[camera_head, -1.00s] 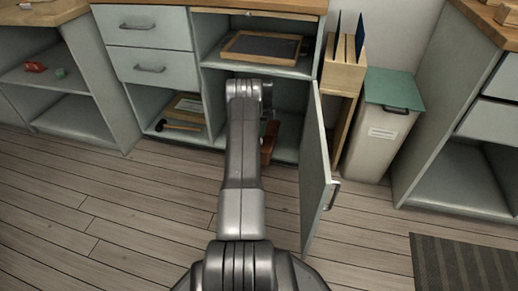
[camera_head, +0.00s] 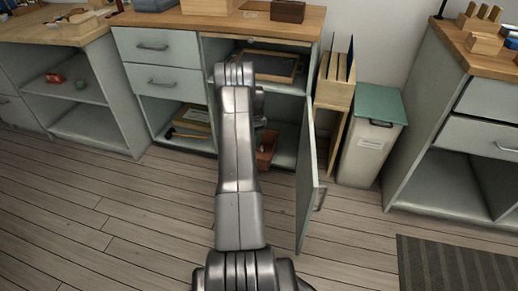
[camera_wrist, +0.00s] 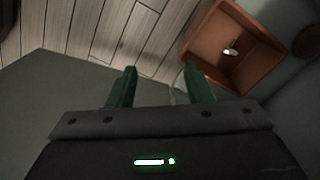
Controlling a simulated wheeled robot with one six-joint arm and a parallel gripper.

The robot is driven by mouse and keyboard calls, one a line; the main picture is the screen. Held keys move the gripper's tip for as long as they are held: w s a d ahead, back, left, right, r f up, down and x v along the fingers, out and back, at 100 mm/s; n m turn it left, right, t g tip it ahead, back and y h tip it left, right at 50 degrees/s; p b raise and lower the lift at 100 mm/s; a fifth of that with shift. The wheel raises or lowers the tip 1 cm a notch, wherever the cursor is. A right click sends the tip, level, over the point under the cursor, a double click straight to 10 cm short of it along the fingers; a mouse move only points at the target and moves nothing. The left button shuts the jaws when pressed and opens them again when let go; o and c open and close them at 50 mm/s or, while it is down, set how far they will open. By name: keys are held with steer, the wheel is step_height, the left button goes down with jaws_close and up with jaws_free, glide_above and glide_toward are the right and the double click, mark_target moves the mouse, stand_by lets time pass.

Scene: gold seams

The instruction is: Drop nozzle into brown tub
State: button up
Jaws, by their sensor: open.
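The brown tub (camera_wrist: 203,58) is an open square box at the upper right of the wrist view. A small pale piece, which looks like the nozzle (camera_wrist: 231,50), lies inside it on the floor of the tub. In the head view the tub (camera_head: 266,150) stands low in the open cupboard, partly behind my arm; its inside cannot be made out there. My gripper (camera_wrist: 160,82) is open, with two green fingers apart and nothing between them. The right finger appears just beside the tub's near edge; I cannot tell whether they touch.
The cupboard door (camera_head: 307,180) stands open to the right of my arm. A framed board (camera_head: 278,67) lies on the shelf above. A black-headed mallet (camera_head: 172,133) lies in the left compartment. A green-lidded bin (camera_head: 370,140) stands at right. Wooden floor in front is free.

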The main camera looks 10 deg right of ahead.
steer(key=shift+s+a+r+n+p, duration=0.3)
steer(key=shift+s+r+n+p, duration=0.05)
steer(key=shift+r, duration=0.3)
steer(key=shift+s+a+r+n+p, duration=0.25)
steer(key=shift+s+r+n+p, duration=0.1)
steer(key=shift+r, duration=0.3)
steer(key=shift+w+f, duration=0.1)
